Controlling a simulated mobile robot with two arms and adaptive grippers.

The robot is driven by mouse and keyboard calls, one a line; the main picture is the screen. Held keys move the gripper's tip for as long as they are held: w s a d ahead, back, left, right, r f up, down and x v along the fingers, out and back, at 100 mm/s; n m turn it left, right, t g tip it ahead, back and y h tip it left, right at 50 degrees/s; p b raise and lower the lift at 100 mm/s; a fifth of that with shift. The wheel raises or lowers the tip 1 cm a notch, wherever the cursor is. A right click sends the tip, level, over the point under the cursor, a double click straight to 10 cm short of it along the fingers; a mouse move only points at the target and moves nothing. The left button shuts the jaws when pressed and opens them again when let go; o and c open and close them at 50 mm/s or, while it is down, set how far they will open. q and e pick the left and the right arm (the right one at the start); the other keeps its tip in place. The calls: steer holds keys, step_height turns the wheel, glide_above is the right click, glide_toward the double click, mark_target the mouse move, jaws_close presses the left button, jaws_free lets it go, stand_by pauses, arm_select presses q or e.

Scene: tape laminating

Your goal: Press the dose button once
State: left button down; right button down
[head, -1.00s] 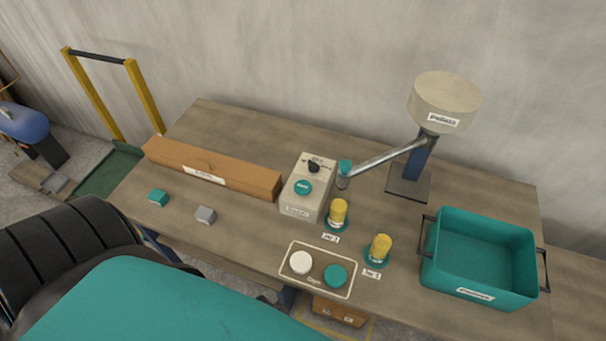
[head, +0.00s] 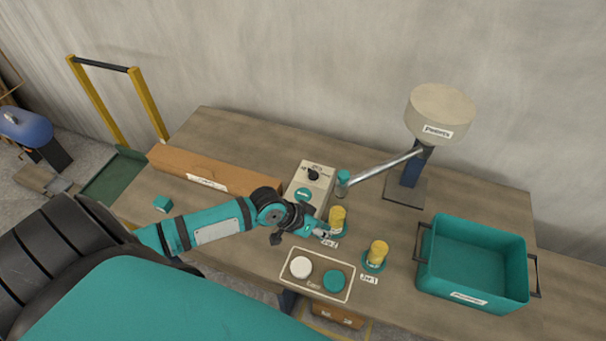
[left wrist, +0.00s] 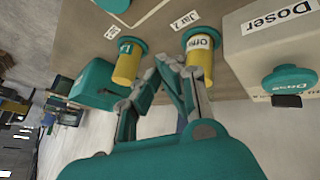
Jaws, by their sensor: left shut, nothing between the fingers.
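The beige doser box (head: 318,193) stands mid-table with a round teal dose button (head: 303,194) on its sloped face and a black knob (head: 313,175) above it. The button also shows at the right of the left wrist view (left wrist: 288,80). My left gripper (head: 328,236) is shut and empty, in front of the doser and close to the jar 2 label, apart from the button. A yellow jar (head: 338,215) stands on a teal base beside the doser, just beyond the fingertips. My right gripper is not in view.
Another yellow jar (head: 378,250) stands nearer the bin. A spout arm (head: 385,167) runs from the pellet hopper (head: 441,110) towards the doser. A tray (head: 318,286) holds a white and a teal lid. A long brown box (head: 190,165) and a teal bin (head: 427,285) flank them.

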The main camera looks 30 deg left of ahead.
arm_select(q)
steer(key=w+a+r+n+t, duration=0.2)
steer(key=w+a+r+n, duration=0.2)
steer(key=w+a+r, duration=0.5)
steer(key=a+r, duration=0.1)
steer(key=a, duration=0.2)
steer(key=shift+a+r+p, duration=0.3)
steer(key=shift+a+r, duration=0.05)
steer(key=shift+f, duration=0.2)
steer(key=b, duration=0.7)
glide_above(302, 192)
step_height(302, 192, down, 7)
steer(key=shift+f+b, duration=0.4)
steer(key=shift+f, duration=0.4)
steer(key=shift+f, duration=0.4)
